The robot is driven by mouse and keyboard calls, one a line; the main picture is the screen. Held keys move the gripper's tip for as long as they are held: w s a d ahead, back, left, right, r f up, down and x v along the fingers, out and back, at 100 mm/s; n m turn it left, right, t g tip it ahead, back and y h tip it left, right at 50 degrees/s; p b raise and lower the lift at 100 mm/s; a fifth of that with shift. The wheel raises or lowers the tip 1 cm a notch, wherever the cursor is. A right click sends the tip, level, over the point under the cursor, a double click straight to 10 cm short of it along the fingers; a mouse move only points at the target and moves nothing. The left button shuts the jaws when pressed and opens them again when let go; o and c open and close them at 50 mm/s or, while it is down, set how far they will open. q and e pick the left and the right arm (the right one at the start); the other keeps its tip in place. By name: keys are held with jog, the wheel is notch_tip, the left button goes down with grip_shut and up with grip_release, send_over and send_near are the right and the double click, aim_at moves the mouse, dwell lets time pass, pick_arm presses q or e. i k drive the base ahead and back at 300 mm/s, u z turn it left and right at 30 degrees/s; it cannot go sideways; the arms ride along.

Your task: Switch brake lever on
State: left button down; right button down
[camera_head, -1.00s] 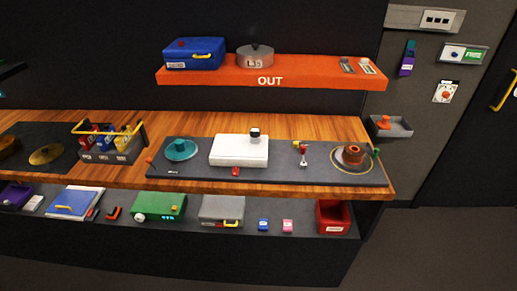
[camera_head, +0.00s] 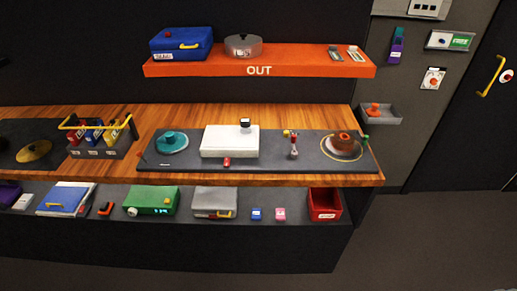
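A dark grey panel (camera_head: 270,168) lies on the wooden counter. It carries a teal disc (camera_head: 172,142), a white box (camera_head: 228,142), a small red button-like piece (camera_head: 227,162) and an orange-brown round piece (camera_head: 344,143) in a yellow ring. Between the box and the ring stands a small metal lever (camera_head: 294,147) with red on it, beside a small yellow piece (camera_head: 287,133). A small green-tipped piece (camera_head: 365,138) is at the ring's right. I cannot tell which piece is the brake lever or how it is set. Neither gripper is in view.
An orange shelf (camera_head: 200,69) marked OUT hangs above, holding a blue case (camera_head: 181,44) and a grey pot (camera_head: 243,45). A lower shelf (camera_head: 190,205) holds boxes and a red bin (camera_head: 324,204). A grey wall tray (camera_head: 385,118) is right of the counter. Floor at lower right is clear.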

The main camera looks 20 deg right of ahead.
aim_at(138, 153)
jog(key=u, duration=0.05)
jog(key=k, duration=0.5)
jog(key=u, duration=1.3)
jog(key=i, duration=1.2)
jog(key=z, duration=2.65)
